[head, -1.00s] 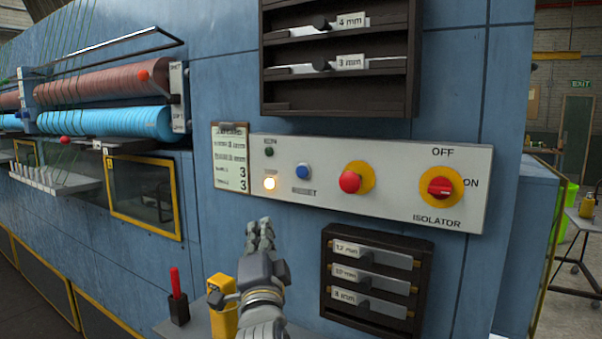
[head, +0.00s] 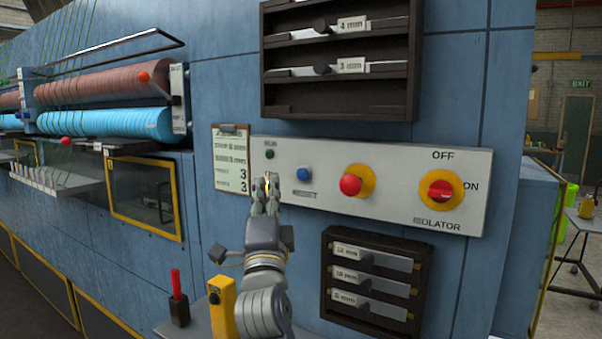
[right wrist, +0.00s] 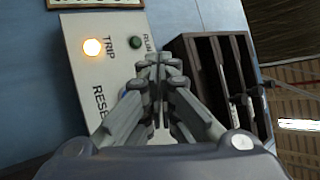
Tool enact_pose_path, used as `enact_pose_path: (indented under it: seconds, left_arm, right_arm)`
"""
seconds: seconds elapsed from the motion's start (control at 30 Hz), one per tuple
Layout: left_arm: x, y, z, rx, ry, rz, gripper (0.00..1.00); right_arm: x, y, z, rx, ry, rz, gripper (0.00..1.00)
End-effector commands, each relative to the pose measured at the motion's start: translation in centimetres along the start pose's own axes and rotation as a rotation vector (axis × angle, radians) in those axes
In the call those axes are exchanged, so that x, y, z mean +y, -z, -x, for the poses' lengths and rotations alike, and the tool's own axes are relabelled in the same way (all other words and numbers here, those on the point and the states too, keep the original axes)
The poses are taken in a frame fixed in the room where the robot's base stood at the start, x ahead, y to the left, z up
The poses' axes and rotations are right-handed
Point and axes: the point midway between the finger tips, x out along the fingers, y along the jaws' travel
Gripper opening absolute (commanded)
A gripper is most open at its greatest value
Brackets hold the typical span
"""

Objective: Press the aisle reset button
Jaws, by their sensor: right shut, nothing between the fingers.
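The light grey control panel (head: 400,185) is on the blue machine wall. My right gripper (head: 266,184) is shut and empty, pointing up in front of the panel, left of and slightly below the blue button. Its fingers cover most of the lit trip lamp in the head view; the lamp (right wrist: 93,48) glows in the right wrist view. Whether the fingertips touch the panel cannot be told. My left gripper is out of view.
On the panel are a dark green run lamp (head: 270,154), a red mushroom button (head: 350,185) and a red-and-yellow isolator switch (head: 441,190). Dark gauge racks hang above (head: 340,105) and below (head: 325,290). A clipboard (head: 231,158) hangs at the panel's left edge.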

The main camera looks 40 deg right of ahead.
Motion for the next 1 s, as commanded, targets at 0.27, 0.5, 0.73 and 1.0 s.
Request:
enact_pose_path:
  seconds: [0.27,0.5,0.73,1.0]
  left_arm:
    - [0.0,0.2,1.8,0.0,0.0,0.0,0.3]
    - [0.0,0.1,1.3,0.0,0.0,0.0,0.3]
    - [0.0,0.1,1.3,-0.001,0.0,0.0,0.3]
    - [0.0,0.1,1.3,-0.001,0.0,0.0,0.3]
  right_arm:
    - [1.8,2.1,-3.0,0.0,0.0,0.005,0.0]
    - [3.3,3.3,-4.5,0.0,0.0,0.001,0.0]
    - [3.5,3.7,-5.0,0.0,0.001,0.0,0.0]
    - [3.5,3.6,-4.9,0.0,0.0,0.0,0.0]
